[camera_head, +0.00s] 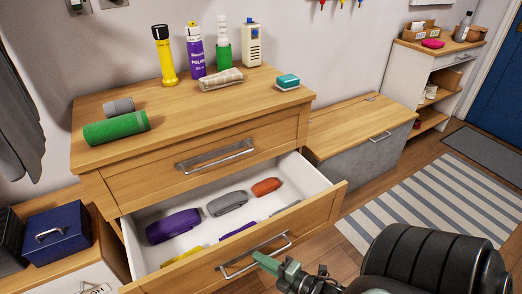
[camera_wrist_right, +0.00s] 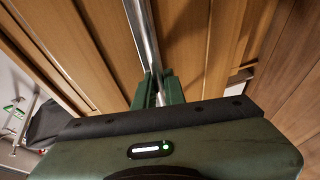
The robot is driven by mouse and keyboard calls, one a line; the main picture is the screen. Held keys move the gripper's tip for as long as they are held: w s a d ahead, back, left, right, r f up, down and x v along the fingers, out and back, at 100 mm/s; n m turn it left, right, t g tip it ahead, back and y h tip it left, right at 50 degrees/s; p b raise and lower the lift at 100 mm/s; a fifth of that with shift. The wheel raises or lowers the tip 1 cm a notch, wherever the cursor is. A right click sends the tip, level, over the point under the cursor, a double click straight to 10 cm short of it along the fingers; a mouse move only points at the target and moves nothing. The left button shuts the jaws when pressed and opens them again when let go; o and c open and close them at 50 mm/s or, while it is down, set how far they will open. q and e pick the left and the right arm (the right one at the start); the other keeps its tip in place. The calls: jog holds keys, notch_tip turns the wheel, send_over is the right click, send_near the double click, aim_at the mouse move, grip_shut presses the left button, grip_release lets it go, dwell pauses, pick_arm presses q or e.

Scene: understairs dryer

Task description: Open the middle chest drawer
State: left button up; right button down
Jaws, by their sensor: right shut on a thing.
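The wooden chest (camera_head: 205,95) stands against the wall. Its top drawer (camera_head: 140,188) is closed. The drawer below it, the middle drawer (camera_head: 318,208), is pulled well out and shows a white interior with purple, grey, orange and yellow items. Its metal bar handle (camera_head: 236,268) is on the front face. My right gripper (camera_head: 261,258) is at this handle. In the right wrist view, the green fingers (camera_wrist_right: 158,92) are shut around the handle bar (camera_wrist_right: 141,35). My left gripper is not in view.
A low bench (camera_head: 345,125) is to the right. A striped rug (camera_head: 425,200) lies on the floor. A blue box (camera_head: 57,235) is at left.

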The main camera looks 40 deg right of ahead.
jog(key=c, duration=1.5)
grip_release()
jog(key=shift+s, duration=0.1)
